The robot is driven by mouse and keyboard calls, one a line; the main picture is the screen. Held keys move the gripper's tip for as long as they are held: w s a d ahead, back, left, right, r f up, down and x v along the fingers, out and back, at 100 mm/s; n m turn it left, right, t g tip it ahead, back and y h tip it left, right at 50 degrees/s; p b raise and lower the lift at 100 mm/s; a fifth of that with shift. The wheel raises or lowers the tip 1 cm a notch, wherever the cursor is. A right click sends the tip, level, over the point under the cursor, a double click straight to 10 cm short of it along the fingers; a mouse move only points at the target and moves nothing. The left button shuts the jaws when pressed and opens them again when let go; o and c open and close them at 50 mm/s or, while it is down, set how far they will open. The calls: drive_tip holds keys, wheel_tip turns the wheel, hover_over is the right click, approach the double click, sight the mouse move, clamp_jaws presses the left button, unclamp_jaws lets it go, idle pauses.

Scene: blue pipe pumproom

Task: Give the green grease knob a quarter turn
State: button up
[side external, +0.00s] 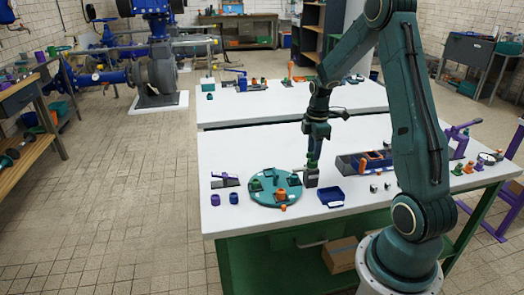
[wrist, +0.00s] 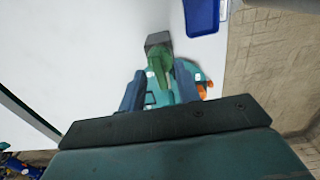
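The green grease knob (wrist: 163,68) shows in the wrist view between the two blue-grey fingers of my gripper (wrist: 161,82), close to a dark grey block (wrist: 158,40). In the side external view the knob (side external: 312,163) is a small green shape just above the grey block (side external: 311,179), which stands at the right edge of the round teal plate (side external: 262,198). My gripper (side external: 313,153) points down directly over it. The fingers stand apart on either side of the knob and look open. Contact with the knob is not visible.
A blue tray (side external: 331,196) lies close to the right of the block. The teal plate carries several fittings, one orange (side external: 281,194). A dark rack (side external: 362,162) stands to the right. The white table (side external: 232,155) is clear behind the plate.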

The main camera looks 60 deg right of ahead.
drive_tip(key=shift+f, duration=0.1)
clamp_jaws()
drive_tip(key=shift+m, duration=0.4)
drive_tip(key=m, duration=1.2)
drive_tip(key=shift+m, duration=2.5)
